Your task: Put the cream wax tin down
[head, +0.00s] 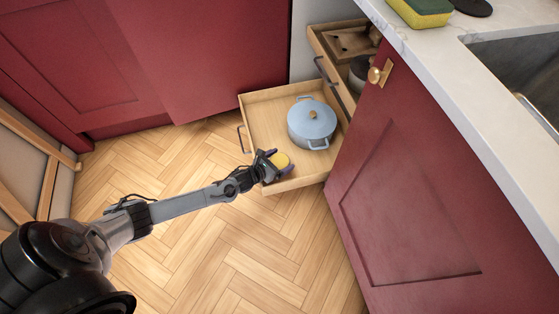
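The cream wax tin (281,160) is a small round yellow thing over the near corner of the open lower drawer (262,113). My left gripper (279,163) reaches in from the lower left, with one finger on each side of the tin, and looks shut on it. I cannot tell whether the tin touches the drawer floor or hangs just above it. The gripper covers part of it. My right gripper is not in view.
A light-blue lidded pot (311,124) stands in the lower drawer, right of the tin. A higher drawer (330,62) with a dark pot is open behind. A red cabinet door (405,190) bounds the right side. Bare drawer floor lies left of the pot.

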